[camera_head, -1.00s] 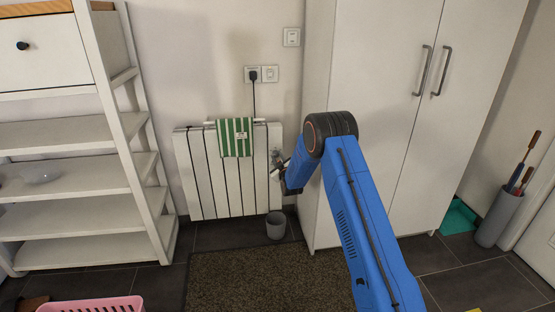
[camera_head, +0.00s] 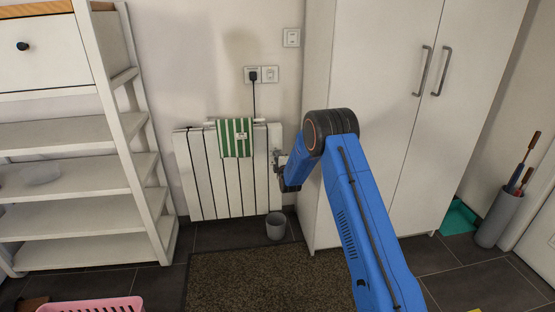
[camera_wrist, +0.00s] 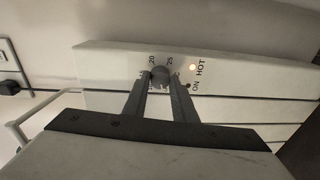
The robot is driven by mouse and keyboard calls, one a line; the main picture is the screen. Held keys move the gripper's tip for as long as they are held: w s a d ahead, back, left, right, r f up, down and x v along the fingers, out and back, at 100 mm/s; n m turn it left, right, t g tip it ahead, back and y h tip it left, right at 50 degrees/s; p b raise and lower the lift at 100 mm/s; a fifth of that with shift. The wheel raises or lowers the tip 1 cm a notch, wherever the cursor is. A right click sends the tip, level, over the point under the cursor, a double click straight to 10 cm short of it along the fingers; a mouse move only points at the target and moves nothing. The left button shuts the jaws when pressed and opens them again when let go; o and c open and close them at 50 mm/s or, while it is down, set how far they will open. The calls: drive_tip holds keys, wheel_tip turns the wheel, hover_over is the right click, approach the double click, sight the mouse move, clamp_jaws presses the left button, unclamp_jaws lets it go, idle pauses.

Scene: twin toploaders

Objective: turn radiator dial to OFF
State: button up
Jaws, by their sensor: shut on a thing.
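The white radiator (camera_head: 205,178) stands against the wall in the head view. Its end panel (camera_wrist: 112,58) fills the upper part of the wrist view. The grey round dial (camera_wrist: 160,74) sits on that panel, with the numbers 20 and 25 printed around it. My gripper (camera_wrist: 161,80) is shut on the dial, one finger on each side. It also shows at the radiator's right end in the head view (camera_head: 277,163). An orange lamp glows beside the word HOT, and a dark spot is beside ON. The fingers hide part of the dial's markings.
A green striped towel (camera_head: 235,138) hangs on the radiator's rail. A tall white wardrobe (camera_head: 385,60) is close on the right, and an open shelf (camera_head: 80,190) on the left.

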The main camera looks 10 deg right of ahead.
drive_tip(key=shift+n, duration=1.1)
drive_tip(key=o, duration=1)
drive_tip(key=shift+o, duration=0.2)
drive_tip(key=shift+s, duration=0.1)
drive_tip(key=s+r, duration=0.1)
drive_tip(key=s, duration=1.6)
drive_tip(key=shift+d, duration=0.4)
drive_tip(key=shift+s+r, duration=0.1)
drive_tip(key=shift+r, duration=0.05)
